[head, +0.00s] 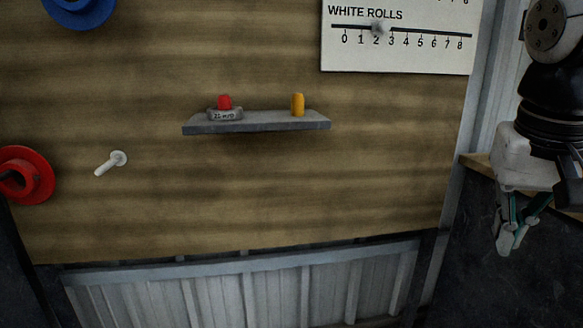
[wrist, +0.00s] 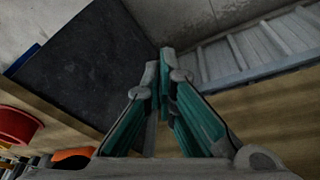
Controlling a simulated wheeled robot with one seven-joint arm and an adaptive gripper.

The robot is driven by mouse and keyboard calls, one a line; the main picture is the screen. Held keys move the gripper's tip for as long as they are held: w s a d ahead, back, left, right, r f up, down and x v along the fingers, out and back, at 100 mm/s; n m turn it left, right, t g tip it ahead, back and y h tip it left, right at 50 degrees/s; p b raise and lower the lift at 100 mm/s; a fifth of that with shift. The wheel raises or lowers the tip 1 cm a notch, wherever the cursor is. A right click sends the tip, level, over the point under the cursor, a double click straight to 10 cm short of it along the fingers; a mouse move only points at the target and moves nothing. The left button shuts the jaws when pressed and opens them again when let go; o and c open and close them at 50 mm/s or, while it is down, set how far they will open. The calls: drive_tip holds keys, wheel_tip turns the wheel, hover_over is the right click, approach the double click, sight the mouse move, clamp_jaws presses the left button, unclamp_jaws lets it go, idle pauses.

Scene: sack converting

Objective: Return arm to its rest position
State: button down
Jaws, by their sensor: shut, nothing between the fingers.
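My gripper (head: 508,240) hangs at the right side of the head view, pointing down, below the white wrist housing of my arm. Its fingers are together and hold nothing. In the wrist view the two fingers with teal pads (wrist: 163,68) meet at their tips, with nothing between them. The gripper is clear of the wooden board (head: 260,190) and of the small shelf (head: 255,126) on it.
The shelf bears a red piece (head: 225,102) on a labelled grey disc (head: 225,115) and a yellow peg (head: 298,105). A red spool (head: 25,174), a blue spool (head: 80,8) and a white peg (head: 111,163) are on the board. A white scale sign (head: 398,50) hangs upper right.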

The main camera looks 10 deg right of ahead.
drive_tip(key=s+a+f+n+g+y, duration=0.1)
drive_tip(key=s+a+f+n, duration=0.2)
drive_tip(key=s+a+f, duration=0.4)
drive_tip(key=s+a+f+n+g+y, duration=0.1)
drive_tip(key=s+a+f+n, duration=0.1)
drive_tip(key=s+a+f, duration=0.45)
wheel_tip(320, 180, up, 42)
drive_tip(key=s+d+t+p, duration=0.1)
drive_tip(key=d+t+p, duration=0.1)
drive_tip(key=p, duration=3.6)
drive_tip(key=shift+s+t, duration=0.25)
drive_tip(key=shift+t, duration=0.65)
drive_tip(key=shift+d, duration=0.1)
